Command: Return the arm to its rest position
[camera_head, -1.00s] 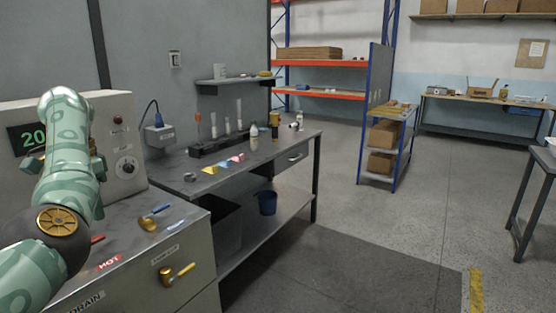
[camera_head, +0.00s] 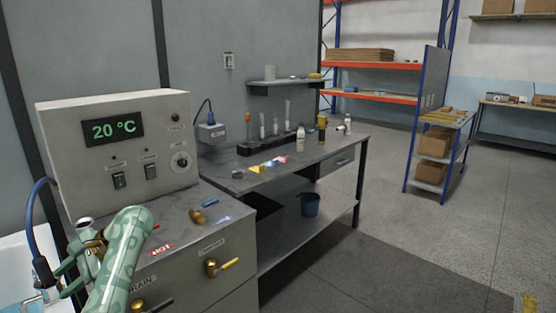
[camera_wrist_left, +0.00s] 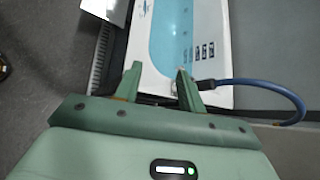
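My left arm, pale green, rises from the bottom left of the head view. My left gripper (camera_head: 62,268) is in front of the control box, beside the white tub (camera_head: 18,262). In the left wrist view the two green fingers of the gripper (camera_wrist_left: 158,84) stand apart with nothing held between them. Beyond them lie the water-filled tub (camera_wrist_left: 222,85) and a blue hose (camera_wrist_left: 265,86), whose dark end is close to the right finger. Whether it touches the finger cannot be told. My right gripper is not in view.
The control box (camera_head: 70,150) reads 20 °C. It stands on a grey cabinet (camera_head: 232,270) with valve handles in front and tools on top. A workbench (camera_head: 330,165) holds vials and coloured pieces. A blue bucket (camera_head: 310,205) is on its lower shelf.

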